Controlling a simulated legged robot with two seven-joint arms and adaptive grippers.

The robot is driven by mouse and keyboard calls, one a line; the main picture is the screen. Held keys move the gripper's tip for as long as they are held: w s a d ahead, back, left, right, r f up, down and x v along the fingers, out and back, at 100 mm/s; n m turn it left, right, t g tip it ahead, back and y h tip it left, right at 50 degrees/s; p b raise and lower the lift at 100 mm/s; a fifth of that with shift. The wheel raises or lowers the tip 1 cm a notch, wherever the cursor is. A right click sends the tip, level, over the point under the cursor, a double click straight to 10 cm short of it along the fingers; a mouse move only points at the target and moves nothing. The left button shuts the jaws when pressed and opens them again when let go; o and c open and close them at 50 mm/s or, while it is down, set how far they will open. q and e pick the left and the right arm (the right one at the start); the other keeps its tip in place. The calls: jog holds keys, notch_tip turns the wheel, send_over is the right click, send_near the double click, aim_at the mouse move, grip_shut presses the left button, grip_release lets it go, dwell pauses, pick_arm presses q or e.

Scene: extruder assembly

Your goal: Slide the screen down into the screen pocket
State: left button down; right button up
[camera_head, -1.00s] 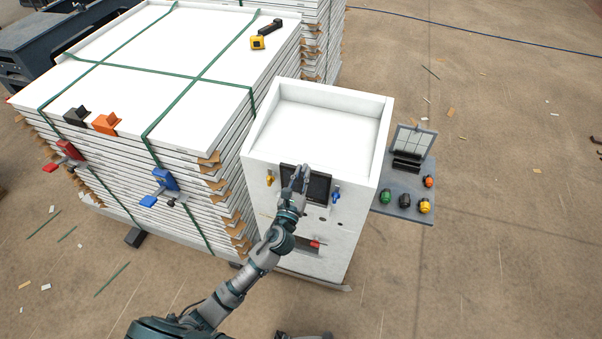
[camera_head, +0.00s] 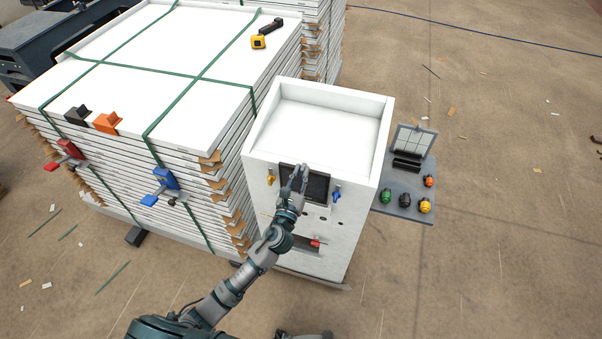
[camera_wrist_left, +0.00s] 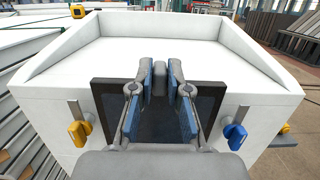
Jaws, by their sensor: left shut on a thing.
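The screen (camera_head: 319,187) is a dark rectangular panel upright at the front face of the white machine box (camera_head: 345,230). In the left wrist view the screen (camera_wrist_left: 160,118) shows behind and between the fingers, its top edge level across the front wall. My left gripper (camera_head: 301,172) is shut on the screen at its upper middle; it also shows in the left wrist view (camera_wrist_left: 162,92). The pocket is hidden behind the screen and gripper, so I cannot tell how deep the screen sits.
A yellow latch (camera_head: 271,179) and a blue latch (camera_head: 336,195) flank the screen. A grey side shelf (camera_head: 402,211) holds several coloured knobs. A stack of white panels (camera_head: 190,90) with green straps stands close on the left. The open floor is right.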

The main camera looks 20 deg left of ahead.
pick_arm(q)
jog(key=shift+f+b, duration=1.9)
jog(key=shift+f, duration=0.5)
jog(key=c, duration=1.1)
grip_release()
jog(key=shift+o, duration=0.2)
jog(key=shift+s+f, duration=0.1)
send_near(301, 183)
jog(key=s+r, duration=0.4)
jog(key=s, duration=0.1)
jog(key=shift+d+f, duration=0.25)
jog(key=shift+d, duration=0.1)
jog(key=shift+w+f, duration=0.1)
